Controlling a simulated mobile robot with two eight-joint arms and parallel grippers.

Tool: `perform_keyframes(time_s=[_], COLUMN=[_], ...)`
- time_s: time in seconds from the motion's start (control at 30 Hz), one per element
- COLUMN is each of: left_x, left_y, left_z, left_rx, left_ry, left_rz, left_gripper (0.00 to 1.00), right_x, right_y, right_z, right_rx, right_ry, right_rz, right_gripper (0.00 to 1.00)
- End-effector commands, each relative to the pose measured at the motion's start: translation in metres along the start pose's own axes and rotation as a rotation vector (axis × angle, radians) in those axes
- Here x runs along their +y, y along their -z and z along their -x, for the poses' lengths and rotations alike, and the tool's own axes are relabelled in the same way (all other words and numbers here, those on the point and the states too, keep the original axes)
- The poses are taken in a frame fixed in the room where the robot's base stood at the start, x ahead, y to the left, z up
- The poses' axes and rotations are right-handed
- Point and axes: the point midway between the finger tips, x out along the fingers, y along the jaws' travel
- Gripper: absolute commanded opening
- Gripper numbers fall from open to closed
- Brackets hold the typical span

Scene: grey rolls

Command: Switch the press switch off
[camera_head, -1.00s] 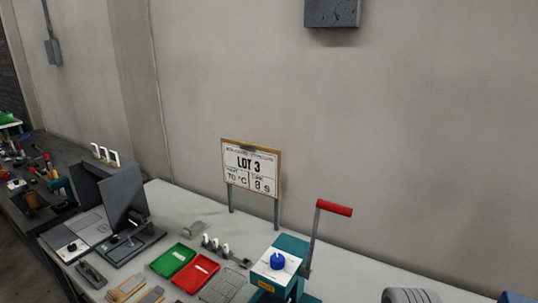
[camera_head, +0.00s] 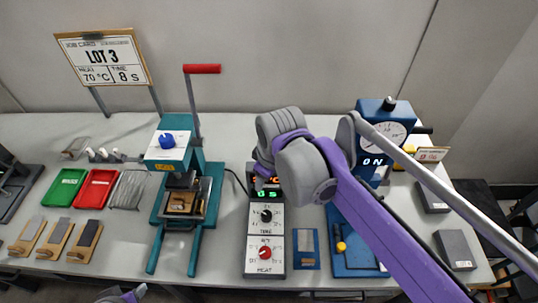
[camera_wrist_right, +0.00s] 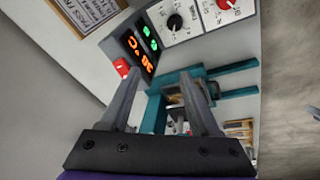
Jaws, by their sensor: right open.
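The control box (camera_head: 265,222) has a lit display and knobs marked TIME and HEAT. In the right wrist view, its display (camera_wrist_right: 141,48) shows orange and green digits. A red switch (camera_wrist_right: 121,67) sits by the display end of the box, close to the tip of one finger; I cannot tell if they touch. In the head view my right arm hides the switch. My right gripper (camera_wrist_right: 162,80) is open, with nothing seen between its fingers. Only a purple and grey part of my left arm shows at the bottom edge of the head view; its gripper is out of view.
The teal press (camera_head: 178,205) with a red-handled lever stands left of the box. A blue device (camera_head: 346,240) with a dial stands right, partly behind my arm. Green (camera_head: 64,189) and red (camera_head: 97,189) trays lie further left. Free table is narrow.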

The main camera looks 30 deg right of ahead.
Motion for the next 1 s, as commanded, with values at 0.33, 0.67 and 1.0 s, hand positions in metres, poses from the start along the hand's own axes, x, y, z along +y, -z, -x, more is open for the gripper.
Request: perform_keyframes(time_s=[0.33, 0.67, 1.0], left_x=[0.000, 0.000, 0.000], left_y=[-0.015, -0.017, -0.022], left_z=[-0.011, -0.013, -0.016], left_rx=[-0.015, -0.017, -0.022], left_ry=[0.000, 0.000, 0.000], left_rz=[0.000, 0.000, 0.000], left_gripper=[0.50, 0.50, 0.50], right_x=[0.082, 0.088, 0.078], right_y=[0.045, 0.044, 0.028], right_z=[0.034, 0.018, -0.043], right_rx=[-0.183, -0.196, -0.195], right_ry=[0.184, 0.219, 0.217], right_rz=[0.492, 0.564, 0.563], right_gripper=[0.62, 0.62, 0.62])
